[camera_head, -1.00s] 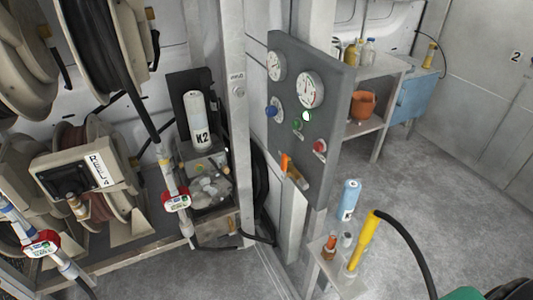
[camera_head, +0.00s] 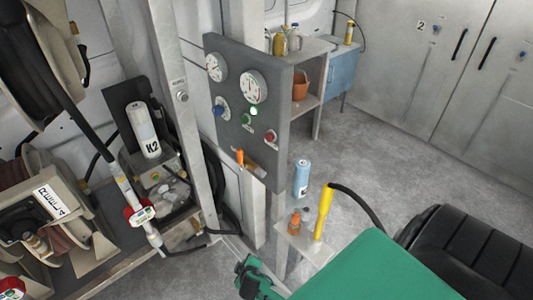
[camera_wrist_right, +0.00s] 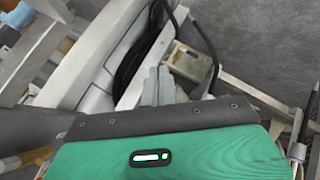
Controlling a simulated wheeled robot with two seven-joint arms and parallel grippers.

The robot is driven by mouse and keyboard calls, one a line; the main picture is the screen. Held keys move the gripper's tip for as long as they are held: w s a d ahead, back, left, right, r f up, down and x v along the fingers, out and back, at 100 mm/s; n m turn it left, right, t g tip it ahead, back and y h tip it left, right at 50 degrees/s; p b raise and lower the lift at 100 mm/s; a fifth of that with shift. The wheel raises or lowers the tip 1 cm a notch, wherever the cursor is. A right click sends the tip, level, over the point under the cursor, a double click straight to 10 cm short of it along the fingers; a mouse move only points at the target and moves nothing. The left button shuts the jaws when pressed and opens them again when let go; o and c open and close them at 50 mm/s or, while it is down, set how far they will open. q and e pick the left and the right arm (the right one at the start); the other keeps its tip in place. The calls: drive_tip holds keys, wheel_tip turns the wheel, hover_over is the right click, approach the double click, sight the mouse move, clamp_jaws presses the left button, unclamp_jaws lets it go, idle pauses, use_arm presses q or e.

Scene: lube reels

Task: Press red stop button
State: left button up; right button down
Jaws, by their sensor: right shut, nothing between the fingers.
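A grey control panel (camera_head: 232,154) stands left of centre in the head view, with two round white gauges at its top. A red button (camera_head: 270,136) sits at its lower right, a lit green button (camera_head: 246,119) left of it, and a blue knob (camera_head: 222,107) further left. My green right arm comes in from the lower right in the head view, its dark end (camera_head: 246,272) below and in front of the panel, apart from the buttons. In the right wrist view my right gripper (camera_wrist_right: 158,84) is shut and empty. My left gripper is not in view.
Hose reels (camera_head: 55,215) fill the left. A black seat (camera_head: 465,245) stands at right. Open grey floor lies behind the shelf.

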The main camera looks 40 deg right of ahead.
sight(269, 137)
drive_tip(key=w+d+r+m+t+h+p, duration=0.1)
drive_tip(key=w+d+r+h, duration=0.1)
drive_tip(key=r, duration=1.2)
drive_tip(key=w+d+r+m+t+h+p, duration=0.1)
drive_tip(key=w+d+r+t+h+p, duration=0.1)
drive_tip(key=r, duration=1.2)
drive_tip(key=w+d+r+m+t+h+p, duration=0.1)
drive_tip(key=w+d+r+m+h, duration=0.1)
drive_tip(key=r, duration=1.2)
drive_tip(key=w+h, duration=0.1)
drive_tip(key=w, duration=0.1)
drive_tip(key=shift+w+t+h, duration=0.3)
drive_tip(key=shift+w+t, duration=0.1)
drive_tip(key=shift+p, duration=0.3)
drive_tip(key=d+p, duration=0.1)
drive_tip(key=d, duration=0.7)
drive_tip(key=shift+w+d+p, duration=0.35)
drive_tip(key=shift+p, duration=0.05)
drive_tip(key=shift+d, duration=0.4)
